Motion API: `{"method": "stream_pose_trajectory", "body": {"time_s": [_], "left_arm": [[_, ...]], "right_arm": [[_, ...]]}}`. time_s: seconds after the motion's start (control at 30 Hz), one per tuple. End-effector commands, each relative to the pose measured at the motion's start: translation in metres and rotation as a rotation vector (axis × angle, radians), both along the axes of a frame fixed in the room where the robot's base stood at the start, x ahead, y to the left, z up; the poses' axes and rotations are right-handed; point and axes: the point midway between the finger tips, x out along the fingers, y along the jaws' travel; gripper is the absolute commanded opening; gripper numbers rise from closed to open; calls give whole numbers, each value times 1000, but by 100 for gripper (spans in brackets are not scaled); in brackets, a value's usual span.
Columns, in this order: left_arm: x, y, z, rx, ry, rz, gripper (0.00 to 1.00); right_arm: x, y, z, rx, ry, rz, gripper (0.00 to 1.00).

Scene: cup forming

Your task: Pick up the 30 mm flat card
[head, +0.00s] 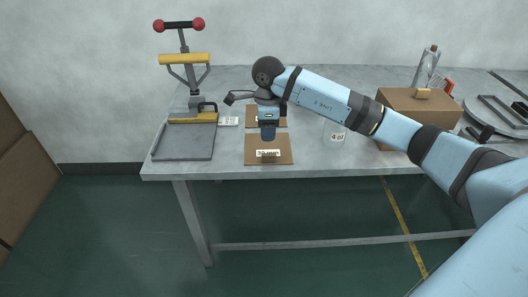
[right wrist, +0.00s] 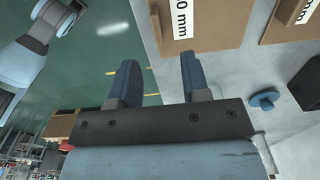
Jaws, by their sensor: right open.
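My left gripper is not in view.
A press (head: 190,85) with a yellow bar and grey base plate (head: 184,142) stands left. A small white labelled item (head: 228,121) lies beside it. A clear labelled cup (head: 337,134), a cardboard box (head: 402,103) and a bottle (head: 427,65) are to the right.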

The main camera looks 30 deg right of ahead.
Motion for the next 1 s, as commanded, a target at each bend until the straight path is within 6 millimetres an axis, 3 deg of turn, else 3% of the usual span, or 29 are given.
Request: {"method": "stream_pose_trajectory", "body": {"time_s": [0.1, 0.47, 0.73, 1.0], "left_arm": [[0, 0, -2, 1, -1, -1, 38], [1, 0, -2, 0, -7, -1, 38], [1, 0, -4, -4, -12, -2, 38], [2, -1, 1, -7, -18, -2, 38]], "right_arm": [[-1, 1, -25, 2, 3, 1, 43], [-2, 0, -52, 4, 0, 0, 43], [-7, -1, -91, 4, 1, 0, 43], [-6, -2, -96, 3, -2, 1, 43]]}}
